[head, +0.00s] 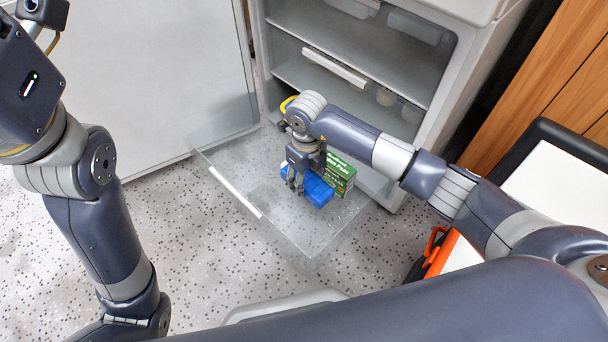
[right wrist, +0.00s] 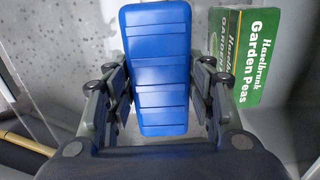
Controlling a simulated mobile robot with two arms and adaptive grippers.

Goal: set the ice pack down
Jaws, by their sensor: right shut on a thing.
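The blue ice pack (head: 318,190) is between the fingers of my right gripper (head: 297,181), over the pulled-out clear drawer (head: 308,238) low in the open fridge. In the right wrist view the ice pack (right wrist: 158,75) stands lengthwise between the two fingers of my right gripper (right wrist: 165,88), which is shut on it. I cannot tell whether its underside touches the drawer floor. My left arm shows at the left, but its fingertips are not in view.
A green Garden Peas box (head: 338,172) is in the drawer beside the ice pack; it also shows in the right wrist view (right wrist: 246,55). The fridge door (head: 150,75) stands open at left. The drawer's front part is clear.

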